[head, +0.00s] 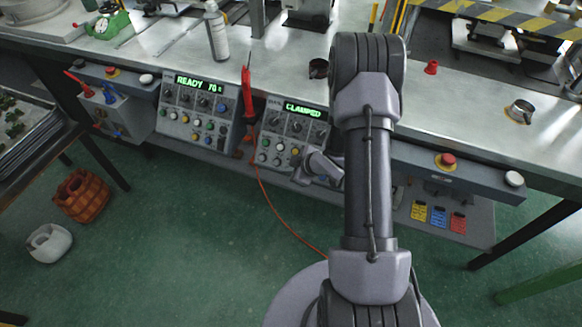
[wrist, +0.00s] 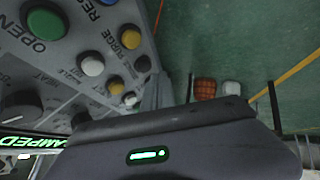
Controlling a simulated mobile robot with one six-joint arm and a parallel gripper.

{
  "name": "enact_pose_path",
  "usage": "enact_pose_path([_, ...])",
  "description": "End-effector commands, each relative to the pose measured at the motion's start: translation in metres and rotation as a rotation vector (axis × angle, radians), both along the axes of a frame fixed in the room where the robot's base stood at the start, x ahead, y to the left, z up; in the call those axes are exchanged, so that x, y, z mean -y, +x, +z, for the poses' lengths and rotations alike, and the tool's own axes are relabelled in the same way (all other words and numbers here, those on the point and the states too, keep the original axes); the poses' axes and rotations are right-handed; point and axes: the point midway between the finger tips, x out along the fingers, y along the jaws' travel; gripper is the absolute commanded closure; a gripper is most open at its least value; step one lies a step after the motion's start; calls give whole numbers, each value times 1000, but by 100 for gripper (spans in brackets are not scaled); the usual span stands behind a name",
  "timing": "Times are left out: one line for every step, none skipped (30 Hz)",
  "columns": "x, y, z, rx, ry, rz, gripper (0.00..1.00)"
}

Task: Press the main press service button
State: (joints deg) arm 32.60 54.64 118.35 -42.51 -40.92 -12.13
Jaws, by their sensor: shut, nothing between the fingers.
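The control box with the green CLAMPED display (head: 303,109) stands at the front of the bench, with knobs and several coloured buttons. In the wrist view its panel (wrist: 60,75) fills the upper left. No service label is readable, so I cannot tell which is the service button. My gripper (head: 303,177) is shut and empty at the box's lower right. In the wrist view its fingers (wrist: 158,90) are beside the lower buttons; contact cannot be told.
A second box with a READY display (head: 199,82) stands to the left. A red-handled tool (head: 247,95) with a red cable hangs between the boxes. A red button (head: 447,160) sits on the bench front to the right. An orange basket (head: 82,195) is on the floor.

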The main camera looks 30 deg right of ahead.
Motion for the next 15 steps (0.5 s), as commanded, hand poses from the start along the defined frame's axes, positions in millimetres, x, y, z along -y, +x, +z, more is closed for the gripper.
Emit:
enact_pose_path([0, 0, 0, 0, 0, 0, 100])
enact_pose_path([0, 0, 0, 0, 0, 0, 100])
enact_pose_path([0, 0, 0, 0, 0, 0, 100])
enact_pose_path([0, 0, 0, 0, 0, 0, 100])
enact_pose_path([0, 0, 0, 0, 0, 0, 100])
enact_pose_path([0, 0, 0, 0, 0, 0, 100])
enact_pose_path([0, 0, -1, 0, 0, 0, 100])
enact_pose_path([1, 1, -1, 0, 0, 0, 100])
enact_pose_path([2, 1, -2, 0, 0, 0, 100])
enact_pose_path([2, 2, -3, 0, -1, 1, 100])
enact_pose_path([3, 2, -4, 0, -1, 1, 100])
enact_pose_path([4, 3, -5, 0, -1, 1, 100])
enact_pose_path([5, 4, -6, 0, -1, 1, 100])
enact_pose_path([5, 4, -6, 0, -1, 1, 100])
enact_pose_path([5, 4, -6, 0, 0, 0, 100])
